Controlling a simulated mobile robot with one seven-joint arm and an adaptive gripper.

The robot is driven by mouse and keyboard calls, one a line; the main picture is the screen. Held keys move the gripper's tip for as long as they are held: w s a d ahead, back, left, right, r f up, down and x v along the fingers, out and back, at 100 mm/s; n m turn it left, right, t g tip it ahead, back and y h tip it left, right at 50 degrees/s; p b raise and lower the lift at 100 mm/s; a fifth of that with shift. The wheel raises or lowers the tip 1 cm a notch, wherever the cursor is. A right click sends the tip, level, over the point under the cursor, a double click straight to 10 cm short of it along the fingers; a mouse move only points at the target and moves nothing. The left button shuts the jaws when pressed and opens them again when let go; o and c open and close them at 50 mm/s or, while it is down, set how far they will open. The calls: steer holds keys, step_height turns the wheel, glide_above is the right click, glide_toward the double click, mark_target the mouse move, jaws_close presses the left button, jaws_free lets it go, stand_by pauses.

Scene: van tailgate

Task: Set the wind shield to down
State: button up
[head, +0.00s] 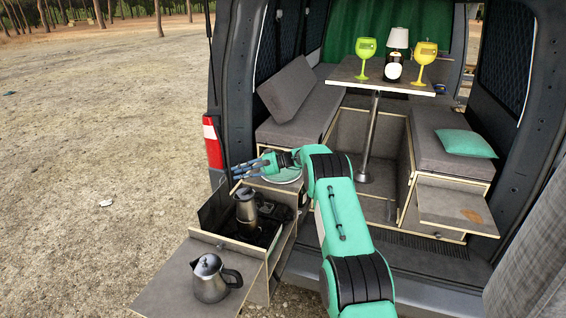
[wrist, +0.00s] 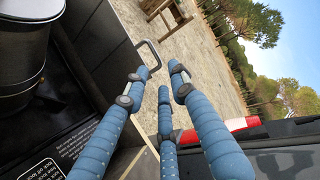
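The wind shield (head: 213,206) looks like the dark upright panel along the left side of the pull-out stove. A dark panel with a thin metal handle (wrist: 150,52) at its edge also shows in the wrist view (wrist: 98,45). My three-fingered gripper (head: 240,170) is above and behind the panel's far end, its fingers pointing left. In the wrist view my gripper (wrist: 160,80) has its fingertips apart with nothing between them, just below the handle. I cannot tell whether a finger touches the panel or handle.
A metal pot (head: 248,206) stands on the dark stove (head: 262,235). A kettle (head: 210,278) stands on the front board (head: 165,293). A round plate (head: 284,174) lies behind the stove. The van's red-and-white tail light (head: 212,142) is close to my gripper. Open ground lies left.

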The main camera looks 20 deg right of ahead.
steer(key=s+d+r+m+t+h+b, duration=0.2)
steer(key=s+d+r+h, duration=0.1)
steer(key=d, duration=0.5)
steer(key=s+d+r+m+t+h+b, duration=0.1)
steer(key=s+d+r+t+h+b, duration=0.1)
steer(key=s+d, duration=0.4)
steer(key=shift+s+d+r+m+t+h, duration=0.15)
steer(key=shift+d+r+m+t+h, duration=0.4)
steer(key=shift+d+h, duration=0.95)
steer(key=shift+d+y, duration=0.3)
steer(key=shift+s+a+b, duration=0.1)
steer(key=shift+a+b, duration=0.05)
steer(key=shift+b, duration=0.15)
